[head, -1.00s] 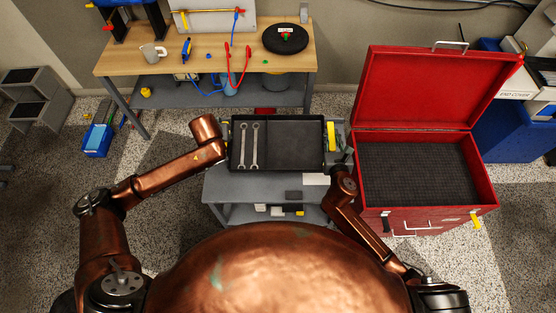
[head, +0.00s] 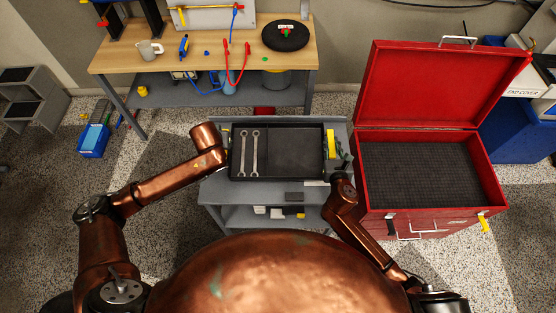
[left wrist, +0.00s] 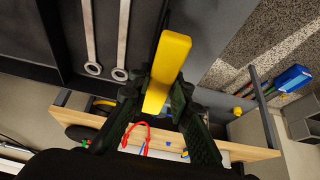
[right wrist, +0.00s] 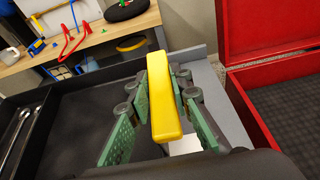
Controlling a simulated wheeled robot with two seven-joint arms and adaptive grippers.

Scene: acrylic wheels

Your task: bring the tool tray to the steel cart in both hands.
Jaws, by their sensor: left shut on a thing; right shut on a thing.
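The tool tray (head: 296,179) is black and two-part, with two wrenches (head: 255,152) in its left compartment. It appears level over the grey steel cart (head: 225,190); I cannot tell whether it touches the cart top. My left gripper (left wrist: 160,88) is shut on the yellow left handle (left wrist: 168,60), mostly hidden by my arm in the head view. My right gripper (right wrist: 165,105) is shut on the yellow right handle (right wrist: 160,85), which also shows in the head view (head: 331,143).
A red tool chest (head: 485,190) with its lid open stands close to the cart's right. A wooden workbench (head: 130,60) with cables and tools is behind. A blue bin (head: 92,142) lies on the floor at left. Small dark items sit on the cart's front part.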

